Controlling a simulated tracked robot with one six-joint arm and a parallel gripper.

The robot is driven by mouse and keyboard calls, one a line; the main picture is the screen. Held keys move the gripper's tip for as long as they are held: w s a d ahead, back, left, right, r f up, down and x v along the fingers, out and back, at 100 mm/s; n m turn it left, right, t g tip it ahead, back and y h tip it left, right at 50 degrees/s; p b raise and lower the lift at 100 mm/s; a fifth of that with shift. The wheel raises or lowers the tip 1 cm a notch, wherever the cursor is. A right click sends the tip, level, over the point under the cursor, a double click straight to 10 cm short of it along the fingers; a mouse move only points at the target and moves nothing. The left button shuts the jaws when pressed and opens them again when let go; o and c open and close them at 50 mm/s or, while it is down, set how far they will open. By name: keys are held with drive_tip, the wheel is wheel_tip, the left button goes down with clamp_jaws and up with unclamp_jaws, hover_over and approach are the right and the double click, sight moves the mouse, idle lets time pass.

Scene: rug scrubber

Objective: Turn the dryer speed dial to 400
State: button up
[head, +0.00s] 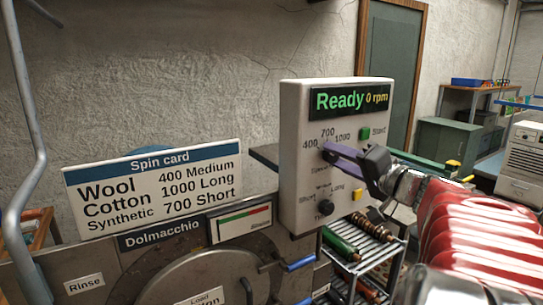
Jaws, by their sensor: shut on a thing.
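The white control box (291,130) stands at the centre, with a display (349,100) reading "Ready 0 rpm". The speed dial (326,145) sits on its upper face, with 400 to the left, 700 above and 1000 to the right. My gripper (328,152) reaches in from the right and is shut on the dial. Its purple fingers hide most of the dial, so I cannot tell where its pointer stands. A spin card (155,185) at left lists Wool 400 Medium, Cotton 1000 Long, Synthetic 700 Short.
Below the speed dial are a second dial (325,207) marked Short to Long and a yellow button (357,194). A green Start button (365,134) sits right of the speed dial. A rack (352,268) with rollers stands below the box.

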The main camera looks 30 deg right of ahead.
drive_tip(key=shift+a+f, duration=0.1)
drive_tip(key=shift+f, duration=0.15)
drive_tip(key=o, duration=1)
drive_tip(key=shift+r, duration=0.15)
drive_tip(key=shift+o, duration=0.2)
drive_tip(key=shift+s, duration=0.1)
drive_tip(key=s, duration=1.3)
drive_tip(key=shift+s+d, duration=0.25)
drive_tip(key=shift+s, duration=0.05)
